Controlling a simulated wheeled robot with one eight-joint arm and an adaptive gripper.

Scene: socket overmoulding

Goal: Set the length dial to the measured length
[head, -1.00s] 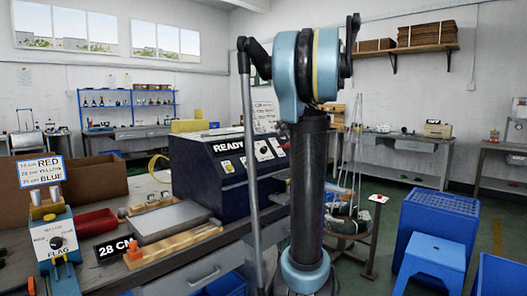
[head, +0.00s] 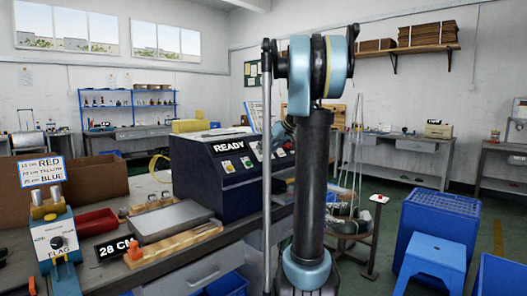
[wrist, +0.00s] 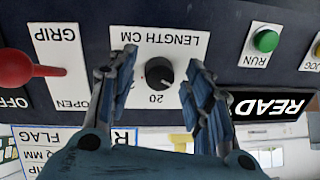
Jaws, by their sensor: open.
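The length dial (wrist: 159,73) is a round black knob on a white plate marked "LENGTH CM", upside down in the wrist view. The number 20 shows beside the knob; its exact pointer direction is too small to tell. My gripper (wrist: 154,88) is open, with one finger on each side of the knob and a gap to it on both sides.
A red lever (wrist: 30,70) sits beside the dial, by "GRIP" and "OPEN" labels. A green RUN button (wrist: 266,41) is on the other side. A flag device (head: 60,240) with its own knob stands at the bench's left. Blue crates (head: 437,225) and a stool stand right.

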